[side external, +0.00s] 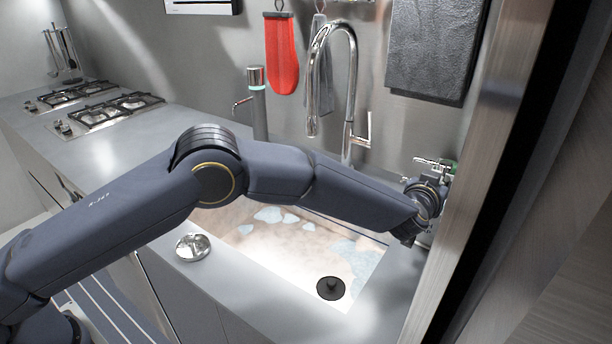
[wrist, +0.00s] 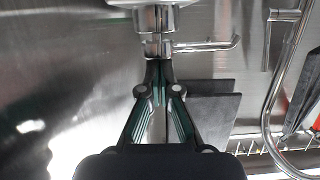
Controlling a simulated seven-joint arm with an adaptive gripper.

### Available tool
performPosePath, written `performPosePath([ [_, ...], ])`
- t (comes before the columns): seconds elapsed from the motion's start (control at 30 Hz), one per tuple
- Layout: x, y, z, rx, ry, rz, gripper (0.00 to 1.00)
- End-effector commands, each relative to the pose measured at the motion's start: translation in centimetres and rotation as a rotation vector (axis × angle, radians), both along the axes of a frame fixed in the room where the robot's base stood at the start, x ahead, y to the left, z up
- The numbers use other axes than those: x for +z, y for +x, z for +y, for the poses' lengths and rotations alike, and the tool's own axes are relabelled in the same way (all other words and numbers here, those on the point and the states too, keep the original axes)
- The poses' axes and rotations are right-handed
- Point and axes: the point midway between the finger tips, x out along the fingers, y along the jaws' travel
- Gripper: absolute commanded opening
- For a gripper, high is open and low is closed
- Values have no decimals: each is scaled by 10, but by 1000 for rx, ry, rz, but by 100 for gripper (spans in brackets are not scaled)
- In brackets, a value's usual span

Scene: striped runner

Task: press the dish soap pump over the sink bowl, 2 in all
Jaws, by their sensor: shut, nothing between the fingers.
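The dish soap pump (wrist: 158,45) is chrome, with a thin spout pointing right in the wrist view. My gripper (wrist: 159,68) is shut and empty, its fingertips lined up with the pump head and very close to it; I cannot tell whether they touch. In the side view my gripper (side external: 409,236) is at the right end of the sink, and the pump is mostly hidden there by my gripper and wrist. The sink bowl (side external: 310,262) is pale, with bluish patches and a black drain plug (side external: 331,288).
A tall chrome faucet (side external: 349,90) stands behind the sink; it also shows in the wrist view (wrist: 270,110). A grey dispenser-like column (side external: 258,105) stands left of it. A small metal dish (side external: 192,247) sits on the front counter. A wooden panel edge (side external: 478,170) is close on the right.

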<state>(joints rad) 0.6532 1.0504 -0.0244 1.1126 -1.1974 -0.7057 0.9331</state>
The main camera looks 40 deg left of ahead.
Motion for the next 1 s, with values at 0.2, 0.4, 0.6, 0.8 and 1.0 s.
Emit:
performPosePath([
  [0.2, 31, 0, 0, 1, -3, -2, 0],
  [0.4, 49, -37, -1, -3, 0, 0, 0],
  [0.6, 58, -76, -1, -3, 0, -2, 0],
  [0.8, 64, -94, 0, -1, -1, -3, 0],
  [1.0, 64, -98, 0, 0, -1, -3, 0],
])
